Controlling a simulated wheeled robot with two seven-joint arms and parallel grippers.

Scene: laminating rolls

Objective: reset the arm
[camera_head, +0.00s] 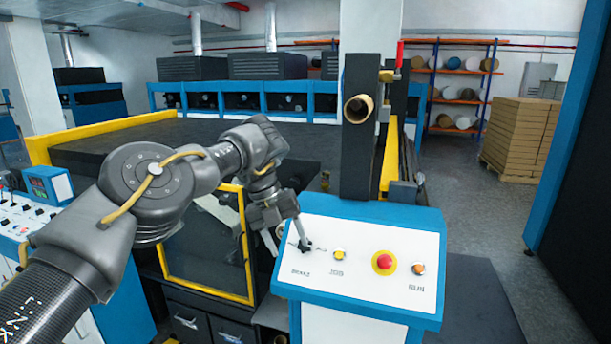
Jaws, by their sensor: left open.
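My left arm (150,185) comes in from the left and reaches over to the control panel. My left gripper (285,240) points down at the left side of the white panel (365,232), open, with one finger close to the black lever switch (305,246). I cannot tell whether the finger touches the lever. The panel also bears a yellow button (340,254), a red stop button (384,262) on a yellow ring and an orange button (418,268) over the word RUN. My right gripper is not in view.
A black machine column (358,140) with a cardboard tube (358,108) rises behind the panel. A yellow-framed window (205,250) stands below my left arm. A second control desk (20,220) is at the left edge. Stacked cartons (520,138) stand at the back right; the grey floor before them is clear.

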